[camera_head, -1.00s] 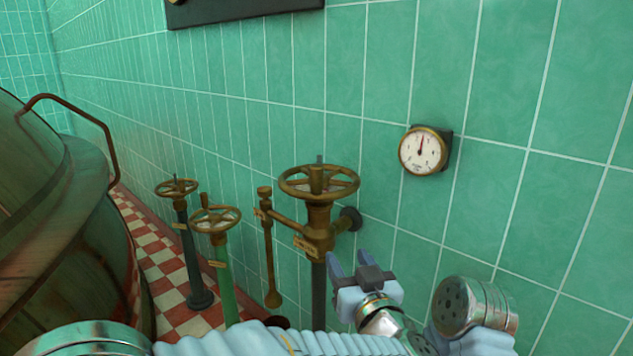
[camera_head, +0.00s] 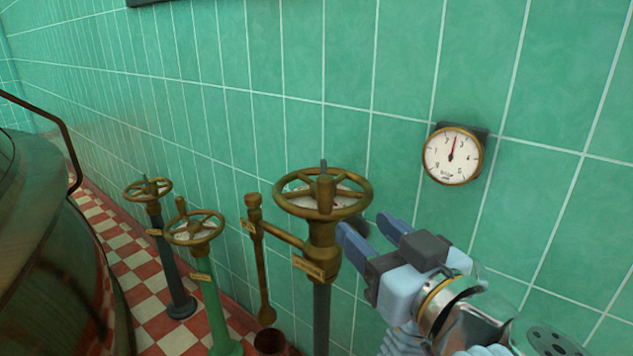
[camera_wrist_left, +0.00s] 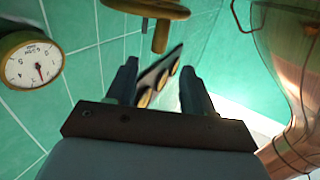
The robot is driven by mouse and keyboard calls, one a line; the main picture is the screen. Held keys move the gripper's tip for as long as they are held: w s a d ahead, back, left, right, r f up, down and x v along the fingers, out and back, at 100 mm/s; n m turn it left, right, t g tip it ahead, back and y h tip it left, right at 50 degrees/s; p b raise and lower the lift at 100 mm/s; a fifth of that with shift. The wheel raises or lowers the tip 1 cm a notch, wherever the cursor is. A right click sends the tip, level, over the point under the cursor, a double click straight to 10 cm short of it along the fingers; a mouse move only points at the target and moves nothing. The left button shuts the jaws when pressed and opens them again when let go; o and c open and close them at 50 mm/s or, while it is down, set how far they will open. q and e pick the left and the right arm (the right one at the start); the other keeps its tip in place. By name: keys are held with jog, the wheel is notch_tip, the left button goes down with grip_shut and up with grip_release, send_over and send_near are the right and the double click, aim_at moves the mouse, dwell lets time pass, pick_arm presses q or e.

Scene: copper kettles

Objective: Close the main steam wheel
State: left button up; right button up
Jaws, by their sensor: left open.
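The largest brass handwheel (camera_head: 290,208), on a dark post with a brass valve body (camera_head: 322,255), stands near the tiled wall; its tag is too small to read. I take it for the main steam wheel. It has an upright knob on its rim. My left gripper (camera_head: 367,231) is open and empty, just right of the wheel and slightly below its rim, fingers pointing left, apart from it. In the left wrist view, part of a brass wheel (camera_wrist_left: 150,9) with a hanging knob shows at the top, beyond the open fingers (camera_wrist_left: 158,74). My right gripper is out of view.
A round gauge (camera_head: 452,156) is on the wall to the right. Two smaller handwheels, on a green post (camera_head: 208,290) and a dark post (camera_head: 170,265), stand left. A brass pipe (camera_head: 258,265) rises between. A large copper kettle (camera_head: 50,250) fills the left side.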

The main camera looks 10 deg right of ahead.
aim_at(329, 195)
pick_arm(q)
jog(key=x, duration=1.2)
jog(key=shift+w+p, duration=0.3)
jog(key=shift+w, duration=0.05)
jog(key=shift+c, duration=0.2)
grip_shut()
